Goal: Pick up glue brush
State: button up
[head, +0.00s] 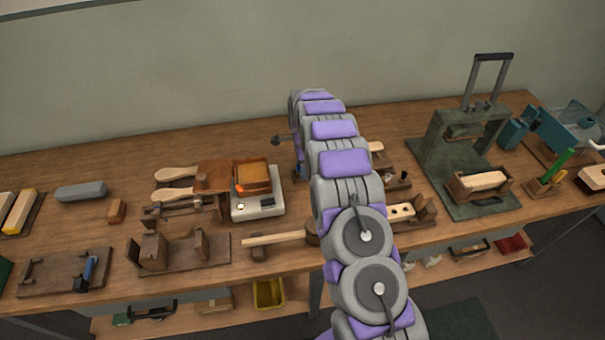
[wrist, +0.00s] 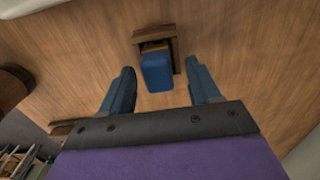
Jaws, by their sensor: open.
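In the wrist view, a blue handle-like piece (wrist: 157,72) points up towards the camera from a small brown wooden holder (wrist: 171,42). It looks like the glue brush seen nearly end-on, but no bristles show, so I cannot be sure. My gripper (wrist: 160,71) is open, with one blue-grey finger on each side of the blue piece and a visible gap to both. The fingers seem not to touch it. In the head view my arm reaches over the middle of the bench and hides the gripper and the spot under it.
The wooden bench (head: 150,140) is crowded. A scale (head: 258,206) with a brown tray stands left of my arm, beside a mallet (head: 275,238). A wooden block holder (head: 418,216) and a green press (head: 455,140) stand to the right. A wall runs behind the bench.

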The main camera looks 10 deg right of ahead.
jog(key=shift+f, duration=0.45)
jog(key=shift+a+r, duration=0.1)
jog(key=shift+a, duration=0.4)
jog(key=shift+c, duration=1.2)
jog(key=shift+d, duration=0.3)
jog(key=c, duration=0.6)
jog(key=shift+c, duration=1)
jog(key=shift+a+r, duration=0.1)
